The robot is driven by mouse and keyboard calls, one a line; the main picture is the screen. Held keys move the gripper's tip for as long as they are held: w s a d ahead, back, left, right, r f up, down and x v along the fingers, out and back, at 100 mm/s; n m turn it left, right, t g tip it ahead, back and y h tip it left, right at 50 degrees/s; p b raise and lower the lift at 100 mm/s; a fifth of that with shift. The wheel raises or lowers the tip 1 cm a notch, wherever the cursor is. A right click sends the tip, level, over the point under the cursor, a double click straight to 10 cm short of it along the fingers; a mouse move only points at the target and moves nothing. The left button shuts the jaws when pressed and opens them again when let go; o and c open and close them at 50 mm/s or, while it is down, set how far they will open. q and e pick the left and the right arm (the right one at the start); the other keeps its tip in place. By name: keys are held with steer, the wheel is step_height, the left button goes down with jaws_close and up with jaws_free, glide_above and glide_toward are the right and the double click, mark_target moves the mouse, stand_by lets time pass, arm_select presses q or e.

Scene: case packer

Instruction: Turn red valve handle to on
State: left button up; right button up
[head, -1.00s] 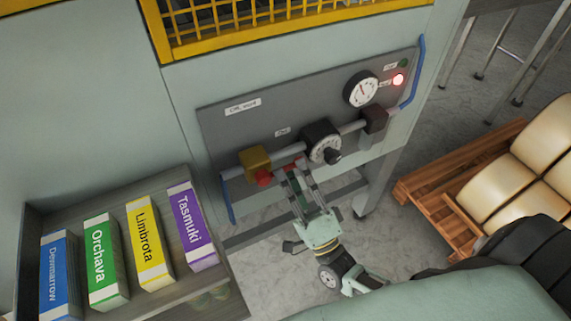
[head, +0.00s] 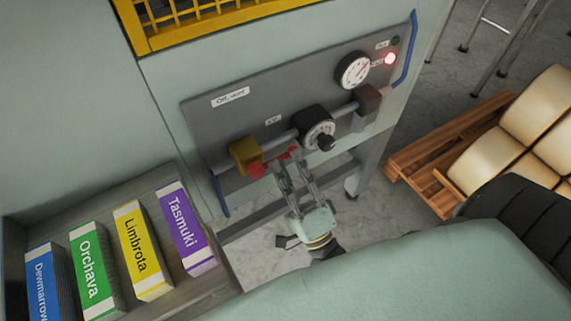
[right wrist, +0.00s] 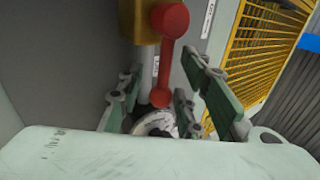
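The red valve handle (head: 287,153) is a short bar on a red hub in front of a yellow valve body (head: 243,152), on the pipe low on the grey panel. In the head view it points right along the pipe. My right gripper (head: 284,163) is at the handle from below, with its fingertips near the bar. In the right wrist view the red handle (right wrist: 166,60) hangs between the spread fingers of my right gripper (right wrist: 160,92), with gaps visible at both sides. Contact cannot be told. My left gripper is not in view.
The panel carries a black-and-white dial (head: 317,130), a pressure gauge (head: 353,70) and a lit red lamp (head: 390,58). A shelf with several coloured boxes (head: 142,250) stands at left. A wooden pallet (head: 430,160) with tan sacks lies at right.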

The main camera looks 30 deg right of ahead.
steer(key=shift+o, duration=0.9)
steer(key=shift+f, duration=0.15)
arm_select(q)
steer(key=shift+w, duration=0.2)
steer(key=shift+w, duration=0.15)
arm_select(e)
steer(key=shift+r, duration=0.2)
steer(key=v, duration=1.2)
steer(key=shift+f, duration=0.1)
steer(key=shift+w, duration=0.1)
